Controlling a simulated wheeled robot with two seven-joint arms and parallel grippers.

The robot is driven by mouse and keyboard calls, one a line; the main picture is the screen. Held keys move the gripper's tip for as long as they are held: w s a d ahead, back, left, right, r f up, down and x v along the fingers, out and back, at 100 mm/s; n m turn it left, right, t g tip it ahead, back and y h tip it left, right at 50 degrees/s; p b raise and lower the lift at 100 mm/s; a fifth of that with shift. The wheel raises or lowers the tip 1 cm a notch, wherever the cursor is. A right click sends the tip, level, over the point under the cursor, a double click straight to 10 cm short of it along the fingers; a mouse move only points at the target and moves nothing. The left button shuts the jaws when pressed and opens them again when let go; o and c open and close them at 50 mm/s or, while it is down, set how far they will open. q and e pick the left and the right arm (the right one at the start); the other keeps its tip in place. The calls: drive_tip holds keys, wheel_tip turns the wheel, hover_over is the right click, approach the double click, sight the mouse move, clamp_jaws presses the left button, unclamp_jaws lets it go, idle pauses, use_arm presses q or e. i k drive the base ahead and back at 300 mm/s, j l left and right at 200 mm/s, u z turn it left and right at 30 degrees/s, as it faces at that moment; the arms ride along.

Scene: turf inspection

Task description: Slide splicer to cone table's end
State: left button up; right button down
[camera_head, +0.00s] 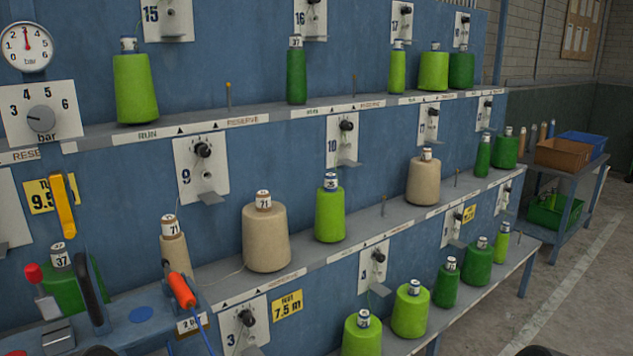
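What looks like the splicer (150,332) is at the lower left, a blue carriage in front of the lower shelf. It carries a red-knobbed lever (34,274), a black upright handle (90,287) and an orange-handled tool (181,290). Its lower part is cut off by the picture's edge. What looks like the cone table (566,180) is a blue-framed table at the far right, with a few cones at its near end. My grippers are not in view; only dark rounded shapes show at the bottom edge.
A blue creel rack (220,85) with shelves of green and beige cones runs from left to far right. The table holds a brown box (563,154) and a blue box (583,142); a green crate (554,210) sits below. Grey floor (575,300) at the right is clear.

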sight(26, 47)
drive_tip(key=j+u, duration=0.1)
drive_tip(key=u, duration=1.15)
